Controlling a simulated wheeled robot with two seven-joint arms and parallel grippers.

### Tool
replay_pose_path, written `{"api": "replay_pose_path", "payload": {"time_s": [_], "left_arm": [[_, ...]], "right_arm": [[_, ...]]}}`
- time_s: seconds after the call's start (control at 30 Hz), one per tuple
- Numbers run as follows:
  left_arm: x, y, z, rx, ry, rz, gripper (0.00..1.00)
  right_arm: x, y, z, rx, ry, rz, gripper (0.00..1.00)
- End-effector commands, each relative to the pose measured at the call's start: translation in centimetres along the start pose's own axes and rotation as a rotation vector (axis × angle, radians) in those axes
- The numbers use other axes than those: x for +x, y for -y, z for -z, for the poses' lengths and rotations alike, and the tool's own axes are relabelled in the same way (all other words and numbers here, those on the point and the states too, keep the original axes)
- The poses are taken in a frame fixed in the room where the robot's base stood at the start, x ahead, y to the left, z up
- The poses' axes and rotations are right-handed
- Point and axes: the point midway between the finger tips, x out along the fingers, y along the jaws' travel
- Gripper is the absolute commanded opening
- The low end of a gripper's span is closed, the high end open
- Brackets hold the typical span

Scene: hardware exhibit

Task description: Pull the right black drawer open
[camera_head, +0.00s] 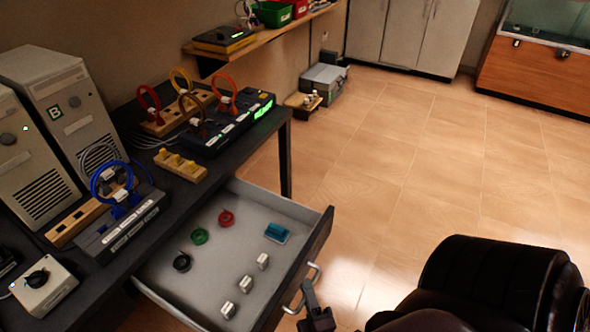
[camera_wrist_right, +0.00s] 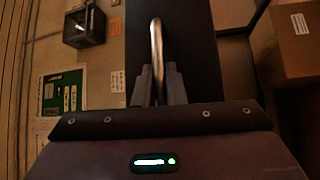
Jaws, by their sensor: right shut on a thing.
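The black drawer (camera_head: 322,232) under the right part of the dark desk stands pulled out, with its light grey inside showing. Its metal handle (camera_head: 302,288) is on the front face. My right gripper (camera_head: 311,296) is at this handle. In the right wrist view the two fingers of my right gripper (camera_wrist_right: 159,82) are closed around the handle bar (camera_wrist_right: 156,50), with the dark drawer front (camera_wrist_right: 190,45) behind it. My left gripper is not in view.
In the drawer lie red (camera_head: 226,218), green (camera_head: 200,236) and black (camera_head: 182,262) coils, a blue box (camera_head: 277,233) and several small white pieces. Computers (camera_head: 62,100) and cabled devices stand on the desk (camera_head: 150,240).

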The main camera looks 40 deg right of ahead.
Motion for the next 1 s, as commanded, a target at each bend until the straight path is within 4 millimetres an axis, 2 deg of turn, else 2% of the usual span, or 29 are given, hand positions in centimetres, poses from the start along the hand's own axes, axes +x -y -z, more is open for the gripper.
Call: {"api": "replay_pose_path", "payload": {"time_s": [0.47,0.5,0.63,0.9,1.0], "left_arm": [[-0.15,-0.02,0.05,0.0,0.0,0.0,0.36],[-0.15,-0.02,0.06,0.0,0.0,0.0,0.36],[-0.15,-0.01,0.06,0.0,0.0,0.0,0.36],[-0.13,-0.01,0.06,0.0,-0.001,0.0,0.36],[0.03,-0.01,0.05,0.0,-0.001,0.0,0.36]], "right_arm": [[-0.37,-0.07,-0.42,-0.001,0.001,0.0,0.0],[-0.37,-0.07,-0.42,-0.001,0.001,0.0,0.15],[-0.36,-0.07,-0.41,-0.001,0.001,0.0,0.32],[-0.42,-0.07,-0.38,0.0,0.001,0.0,0.32],[-1.13,0.05,-0.4,0.0,0.001,0.003,0.32]]}}
